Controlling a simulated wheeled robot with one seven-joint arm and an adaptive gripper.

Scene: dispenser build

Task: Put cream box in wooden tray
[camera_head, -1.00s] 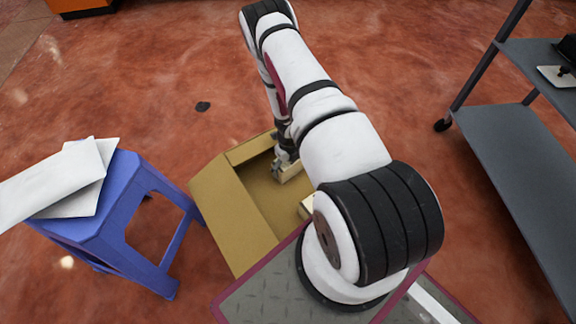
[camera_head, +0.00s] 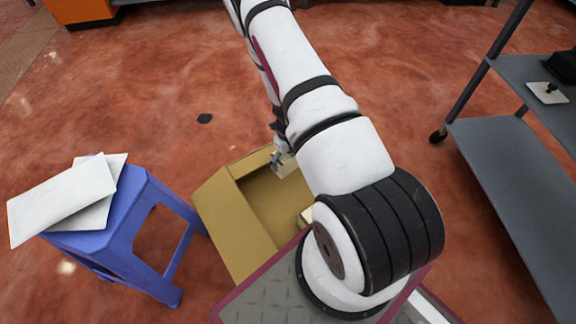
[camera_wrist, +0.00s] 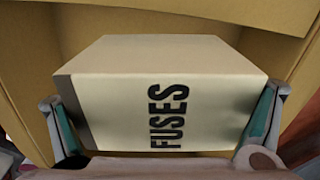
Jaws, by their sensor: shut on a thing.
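The cream box (camera_wrist: 150,110), printed "FUSES", fills the middle of the wrist view. My gripper (camera_wrist: 166,128) is shut on it, with one finger against each side. In the head view my gripper (camera_head: 281,158) and the held cream box (camera_head: 287,168) are at the far end of an open tan carton (camera_head: 236,222). My arm hides part of the carton. Another cream item (camera_head: 305,215) shows in the carton's near part, partly covered by my arm. I cannot make out a separate wooden tray.
A blue stool (camera_head: 120,215) with white envelopes (camera_head: 70,195) stands left of the carton. A grey shelf cart (camera_head: 515,165) stands at the right. The red floor behind the carton is mostly clear, with a small dark spot (camera_head: 205,118).

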